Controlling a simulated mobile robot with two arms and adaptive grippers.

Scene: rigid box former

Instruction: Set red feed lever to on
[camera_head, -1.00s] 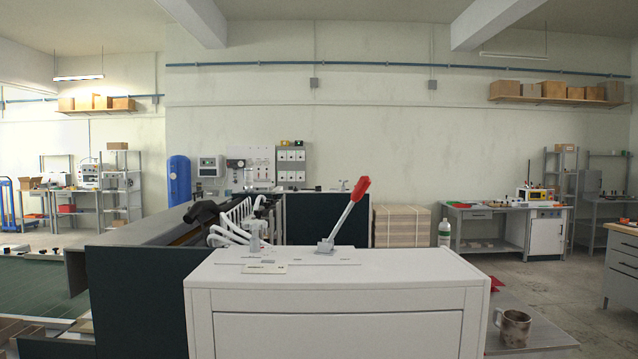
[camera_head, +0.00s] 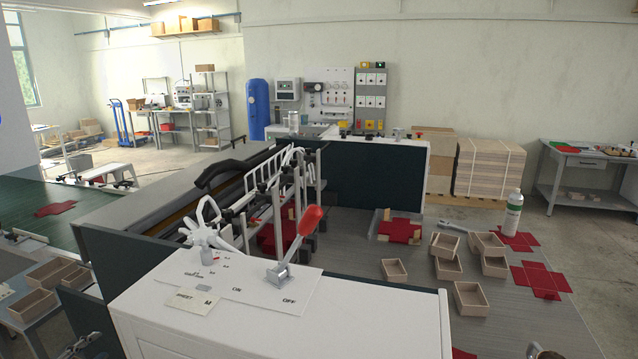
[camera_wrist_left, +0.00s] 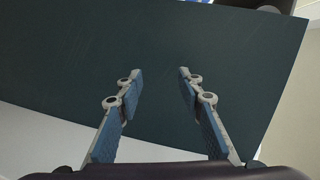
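The red feed lever (camera_head: 310,219) has a red grip on a metal shaft. It stands on top of the white cabinet (camera_head: 270,335) and leans to the right, on the side of the OFF label (camera_head: 289,301). The ON label (camera_head: 237,289) is to the left of OFF. My left gripper (camera_head: 80,348) shows at the bottom left edge of the head view, left of the cabinet and well away from the lever. In the left wrist view its two fingers (camera_wrist_left: 152,95) are apart with nothing between them, in front of a dark panel.
Metal rods and white hoses stand behind. Several small boxes (camera_head: 470,298) and red cutouts (camera_head: 541,279) lie on the grey table to the right.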

